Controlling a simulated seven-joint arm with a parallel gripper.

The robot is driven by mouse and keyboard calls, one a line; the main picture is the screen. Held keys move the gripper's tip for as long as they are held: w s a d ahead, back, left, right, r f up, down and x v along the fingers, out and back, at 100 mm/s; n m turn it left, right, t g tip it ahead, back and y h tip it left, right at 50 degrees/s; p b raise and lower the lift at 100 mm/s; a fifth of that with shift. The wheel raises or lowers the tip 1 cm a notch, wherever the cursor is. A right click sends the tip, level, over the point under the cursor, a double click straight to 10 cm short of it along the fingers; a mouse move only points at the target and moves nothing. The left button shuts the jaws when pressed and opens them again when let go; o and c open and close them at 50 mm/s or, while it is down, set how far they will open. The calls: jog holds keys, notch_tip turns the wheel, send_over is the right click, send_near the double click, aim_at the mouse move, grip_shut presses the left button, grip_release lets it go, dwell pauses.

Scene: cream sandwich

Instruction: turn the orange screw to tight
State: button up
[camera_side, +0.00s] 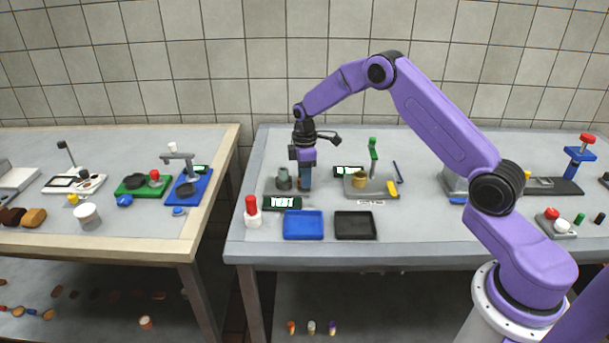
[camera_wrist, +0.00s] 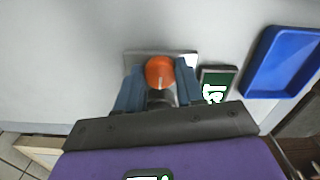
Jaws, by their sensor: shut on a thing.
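The orange screw (camera_wrist: 159,72) shows from above in the wrist view as a round orange head with a pale line on it. My gripper (camera_wrist: 160,80) has its two blue fingers on either side of the head, shut on it. A grey plate (camera_wrist: 186,57) lies beneath, with a darker round part partly hidden below the head. In the side view my gripper (camera_side: 305,186) points straight down at a small grey fixture (camera_side: 270,194) on the right-hand table, and its fingers hide the screw there.
A small dark display (camera_side: 283,202) with a lit reading stands in front of the fixture. A blue tray (camera_side: 303,225) and a black tray (camera_side: 355,225) lie near the front edge.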

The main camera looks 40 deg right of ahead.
jog(key=m, duration=0.3)
jog(key=shift+m, duration=0.3)
jog(key=m, duration=0.3)
jog(key=shift+a+m, duration=0.1)
jog(key=shift+m, duration=0.2)
jog(key=m, duration=0.6)
dwell(0.5)
jog(key=o, duration=1)
jog(key=shift+o, duration=0.2)
jog(key=shift+a, duration=0.1)
